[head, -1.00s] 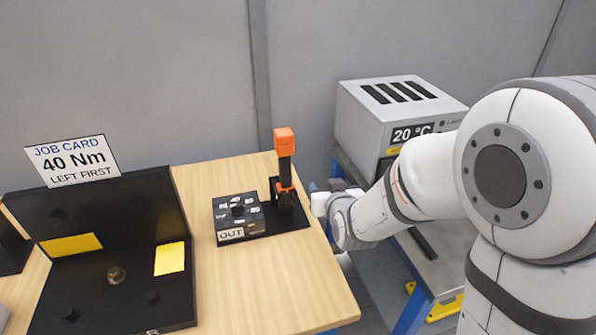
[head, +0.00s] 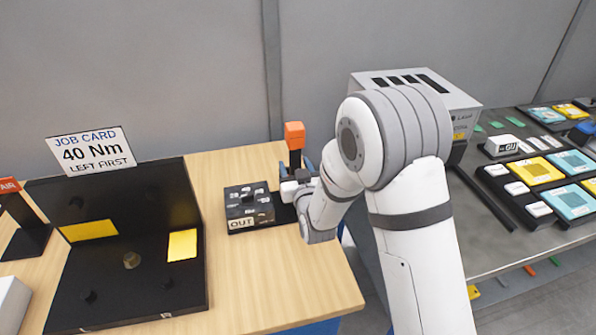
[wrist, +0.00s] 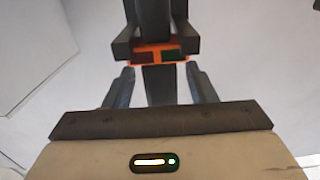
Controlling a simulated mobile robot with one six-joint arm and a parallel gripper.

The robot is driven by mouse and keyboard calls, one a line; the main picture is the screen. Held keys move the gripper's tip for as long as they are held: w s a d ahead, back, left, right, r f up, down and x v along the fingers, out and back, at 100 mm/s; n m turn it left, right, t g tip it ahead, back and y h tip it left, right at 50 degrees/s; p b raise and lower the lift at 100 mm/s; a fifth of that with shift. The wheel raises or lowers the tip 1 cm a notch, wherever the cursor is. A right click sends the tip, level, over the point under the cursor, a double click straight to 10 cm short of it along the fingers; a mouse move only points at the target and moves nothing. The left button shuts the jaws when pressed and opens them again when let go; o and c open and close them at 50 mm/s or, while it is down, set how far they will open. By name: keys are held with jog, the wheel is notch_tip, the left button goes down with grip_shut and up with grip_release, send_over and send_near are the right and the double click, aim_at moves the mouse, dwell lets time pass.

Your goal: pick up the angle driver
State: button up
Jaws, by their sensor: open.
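The angle driver (head: 294,136), with an orange top and a dark body, stands upright at the right side of the wooden bench. In the wrist view, its dark and orange parts (wrist: 160,52) fill the top middle. My gripper (wrist: 161,86) is open, with one finger on each side of the dark upright shaft in that picture. I cannot tell how deep the shaft lies between the fingers, and I see no clear contact. In the head view, my gripper (head: 297,176) is at the driver, and my wrist hides the driver's lower part.
A black block marked OUT (head: 248,205) sits left of the driver. A black fixture with yellow patches (head: 130,285) and a job card (head: 92,150) reading 40 Nm, left first, are further left. A grey box (head: 462,100) and a parts bench (head: 490,265) lie right.

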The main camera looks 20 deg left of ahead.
jog(key=shift+x, duration=0.75)
jog(key=shift+c, duration=0.3)
grip_shut()
dwell(0.5)
jog(key=shift+w+r, duration=0.1)
jog(key=shift+r, duration=0.05)
